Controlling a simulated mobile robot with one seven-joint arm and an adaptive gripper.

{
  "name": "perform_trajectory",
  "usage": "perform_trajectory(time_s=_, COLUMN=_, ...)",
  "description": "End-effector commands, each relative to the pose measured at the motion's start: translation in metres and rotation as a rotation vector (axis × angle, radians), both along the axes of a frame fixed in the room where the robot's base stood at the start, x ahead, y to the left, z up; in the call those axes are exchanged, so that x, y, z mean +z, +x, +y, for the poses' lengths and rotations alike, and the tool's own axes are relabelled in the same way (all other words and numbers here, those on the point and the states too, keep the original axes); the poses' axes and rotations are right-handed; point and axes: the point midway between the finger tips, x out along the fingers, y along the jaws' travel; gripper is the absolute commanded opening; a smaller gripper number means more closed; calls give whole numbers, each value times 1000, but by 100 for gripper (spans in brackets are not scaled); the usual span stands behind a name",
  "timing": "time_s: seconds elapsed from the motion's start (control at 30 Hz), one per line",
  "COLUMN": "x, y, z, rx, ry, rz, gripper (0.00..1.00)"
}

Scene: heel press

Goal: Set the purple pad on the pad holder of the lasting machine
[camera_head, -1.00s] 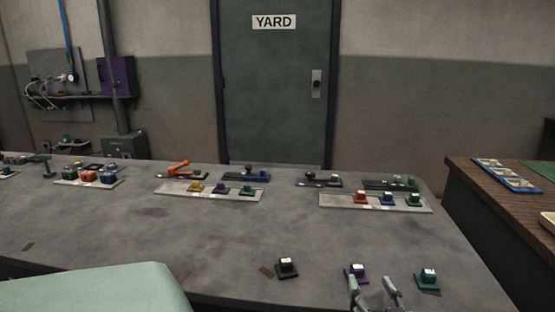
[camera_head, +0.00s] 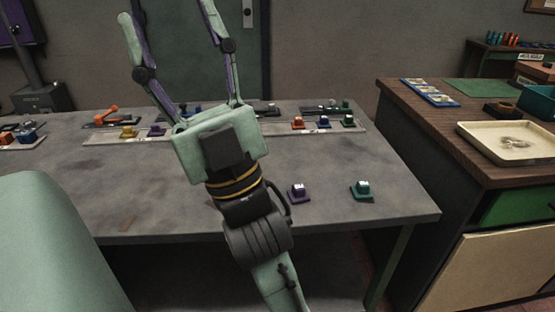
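A small purple pad (camera_head: 298,194) with a white marking on top sits near the table's front edge, just right of my arm. Another purple piece (camera_head: 157,131) sits on the left grey strip, partly near my gripper's outline. My gripper (camera_head: 168,14) is raised large in front of the camera, its two fingers spread wide and pointing up, with nothing between them. It is apart from the front purple pad. Small machines stand behind the strips, one with an orange lever (camera_head: 108,116); others are partly hidden by my gripper. I cannot tell which is the lasting machine.
A teal pad (camera_head: 361,189) sits right of the purple pad. The right strip holds orange (camera_head: 297,123), blue (camera_head: 323,122) and green (camera_head: 348,121) pieces. A wooden bench (camera_head: 470,150) with a cream tray (camera_head: 513,142) stands at right. The left-middle grey table (camera_head: 110,185) is clear.

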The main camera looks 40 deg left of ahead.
Motion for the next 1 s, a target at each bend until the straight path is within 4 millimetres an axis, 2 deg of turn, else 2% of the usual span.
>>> perform_trajectory(time_s=0.03, x=-20, y=28, z=13, rx=-46, ry=-81, rz=48, gripper=48)
perform_trajectory(time_s=0.07, x=-34, y=46, z=21, rx=-72, ry=-140, rz=82, gripper=48)
perform_trajectory(time_s=0.17, x=-101, y=120, z=43, rx=-175, ry=-381, rz=228, gripper=48)
perform_trajectory(time_s=0.2, x=-135, y=149, z=46, rx=-211, ry=-485, rz=294, gripper=48)
perform_trajectory(time_s=0.27, x=-187, y=187, z=45, rx=-250, ry=-633, rz=393, gripper=48)
perform_trajectory(time_s=0.3, x=-222, y=207, z=40, rx=-267, ry=-726, rz=457, gripper=48)
perform_trajectory(time_s=0.4, x=-301, y=239, z=21, rx=-280, ry=-922, rz=595, gripper=48)
perform_trajectory(time_s=0.5, x=-358, y=250, z=1, rx=-266, ry=-1061, rz=694, gripper=48)
perform_trajectory(time_s=0.6, x=-392, y=252, z=-12, rx=-245, ry=-1143, rz=751, gripper=48)
perform_trajectory(time_s=0.7, x=-406, y=253, z=-15, rx=-231, ry=-1182, rz=775, gripper=48)
perform_trajectory(time_s=1.0, x=-412, y=273, z=23, rx=-228, ry=-1191, rz=777, gripper=48)
